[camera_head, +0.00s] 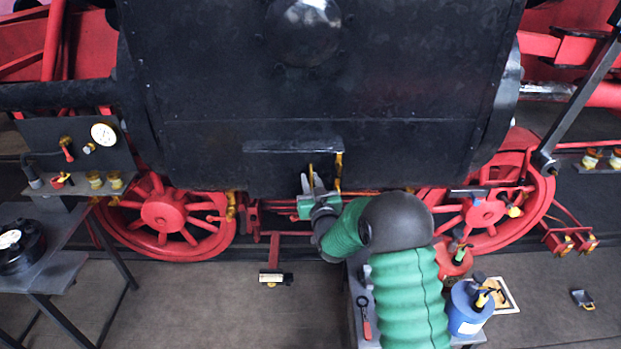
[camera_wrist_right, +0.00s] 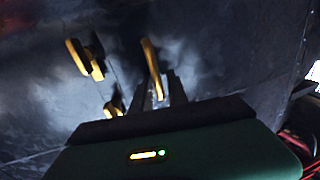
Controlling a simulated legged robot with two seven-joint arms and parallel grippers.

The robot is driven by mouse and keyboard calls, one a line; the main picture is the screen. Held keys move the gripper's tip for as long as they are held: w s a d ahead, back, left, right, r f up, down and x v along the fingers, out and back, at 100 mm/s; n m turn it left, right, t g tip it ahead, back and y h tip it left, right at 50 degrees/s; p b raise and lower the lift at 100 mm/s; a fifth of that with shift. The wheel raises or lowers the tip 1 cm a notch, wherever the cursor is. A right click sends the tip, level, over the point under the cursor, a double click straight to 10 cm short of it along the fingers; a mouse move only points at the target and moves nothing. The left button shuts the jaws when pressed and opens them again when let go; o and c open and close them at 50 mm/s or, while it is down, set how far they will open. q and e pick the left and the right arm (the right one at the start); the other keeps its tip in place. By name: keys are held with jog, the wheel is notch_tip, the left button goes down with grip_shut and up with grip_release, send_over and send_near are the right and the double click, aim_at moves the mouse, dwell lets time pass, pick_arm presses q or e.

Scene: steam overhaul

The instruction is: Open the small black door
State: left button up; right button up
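The small black door seems to be the dark panel low on the black tank, under a narrow ledge (camera_head: 293,146); its outline is hard to make out. My right gripper (camera_head: 312,181) is at this handle, fingers pointing up. In the wrist view its fingers (camera_wrist_right: 160,90) stand a little apart, with the handle's lower end appearing between them; contact cannot be told. My left gripper is out of view.
More brass fittings (camera_head: 339,170) sit right of the handle, also in the wrist view (camera_wrist_right: 86,58). Red wheels (camera_head: 165,212) flank the tank below. A gauge table (camera_head: 62,268) stands left; a blue can (camera_head: 468,312) stands at the lower right. The floor between is mostly clear.

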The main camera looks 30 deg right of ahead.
jog(key=shift+w+d+f, duration=0.2)
jog(key=shift+d+f, duration=0.05)
jog(key=shift+d, duration=0.35)
jog(key=shift+c, duration=1.9)
jog(key=shift+w+a, duration=0.15)
jog(key=shift+a, duration=0.4)
grip_shut()
jog(key=shift+d, duration=0.35)
jog(key=shift+a, duration=0.15)
